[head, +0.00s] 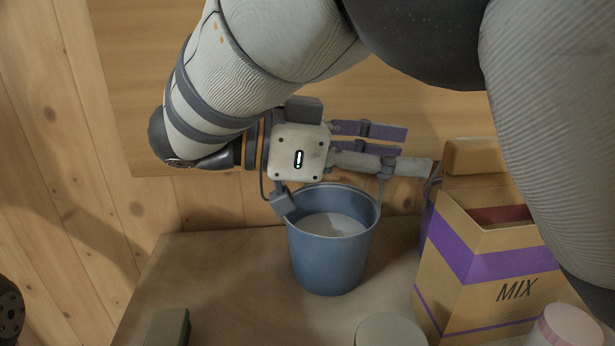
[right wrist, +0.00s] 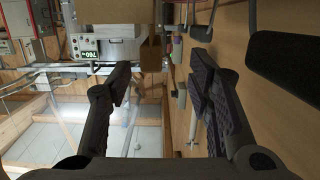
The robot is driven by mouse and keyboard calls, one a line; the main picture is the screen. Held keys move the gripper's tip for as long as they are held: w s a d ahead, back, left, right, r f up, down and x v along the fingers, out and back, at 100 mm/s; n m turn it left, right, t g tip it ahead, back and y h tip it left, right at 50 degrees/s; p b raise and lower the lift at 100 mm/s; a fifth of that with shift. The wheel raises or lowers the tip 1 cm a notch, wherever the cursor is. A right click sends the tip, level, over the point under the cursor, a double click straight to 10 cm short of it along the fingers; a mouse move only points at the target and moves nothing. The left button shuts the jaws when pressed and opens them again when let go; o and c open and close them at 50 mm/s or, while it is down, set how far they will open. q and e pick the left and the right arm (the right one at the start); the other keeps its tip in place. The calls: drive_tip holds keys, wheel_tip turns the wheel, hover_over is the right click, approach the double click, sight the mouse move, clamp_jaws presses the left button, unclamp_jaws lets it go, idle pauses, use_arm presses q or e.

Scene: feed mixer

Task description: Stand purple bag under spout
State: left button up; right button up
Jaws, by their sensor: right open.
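The purple bag is a tan, open-topped bag with a purple band and the word MIX (head: 490,260), standing upright on the table at the right of the head view. My right gripper (head: 405,143) points right, above the blue bucket and left of the bag's top; its fingers are apart. In the right wrist view my right gripper (right wrist: 165,75) is open, with nothing held between its fingers. A tan block shows beyond the fingertips there; I cannot tell if it is the bag. I cannot make out the spout. My left gripper is not in view.
A blue bucket (head: 330,262) with pale contents stands below my right gripper. A green block (head: 168,327) and pale round lids (head: 390,330) sit at the front. The table (head: 215,280) is clear left of the bucket.

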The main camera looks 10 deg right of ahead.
drive_tip(key=shift+s+d+r+p, duration=0.65)
drive_tip(key=shift+d+p, duration=0.15)
drive_tip(key=shift+d, duration=0.05)
drive_tip(key=d+f, duration=0.1)
drive_tip(key=d, duration=0.6)
drive_tip(key=s+d+f, duration=0.1)
drive_tip(key=d, duration=0.2)
drive_tip(key=shift+s+d+f, duration=0.1)
drive_tip(key=shift+d+f, duration=0.05)
drive_tip(key=shift+f, duration=0.2)
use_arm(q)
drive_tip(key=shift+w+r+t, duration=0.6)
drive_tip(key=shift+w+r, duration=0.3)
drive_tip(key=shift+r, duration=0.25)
use_arm(e)
drive_tip(key=shift+c, duration=0.2)
clamp_jaws()
